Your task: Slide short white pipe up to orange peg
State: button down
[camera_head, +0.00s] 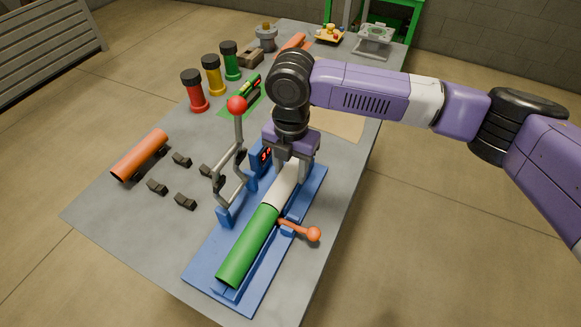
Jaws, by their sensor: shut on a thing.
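The short white pipe (283,183) lies in the trough of a blue fixture (205,270), end to end with a longer green pipe (247,247). No clear gap shows between the two. My gripper (293,160) reaches down over the far end of the white pipe and is shut on it; the fingers partly hide that end. An orange bar with a ball end (313,234) sticks out to the right of the fixture near the pipes' joint. It may be the orange peg; I cannot tell for certain.
A grey lever with a red ball (236,106) stands left of the white pipe. An orange pipe (140,155) and several black blocks (185,202) lie left on the table. Red (195,91), yellow and green posts stand behind. The table's right edge is close to the fixture.

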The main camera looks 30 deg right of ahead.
aim_at(289, 171)
jog(key=shift+s+a, duration=0.2)
jog(key=shift+a, duration=0.15)
jog(key=c, duration=0.7)
grip_release()
jog(key=shift+d+r, duration=0.1)
jog(key=shift+r, duration=0.4)
notch_tip(289, 171, up, 7)
jog(key=shift+f+b, duration=0.1)
jog(key=shift+b, duration=0.4)
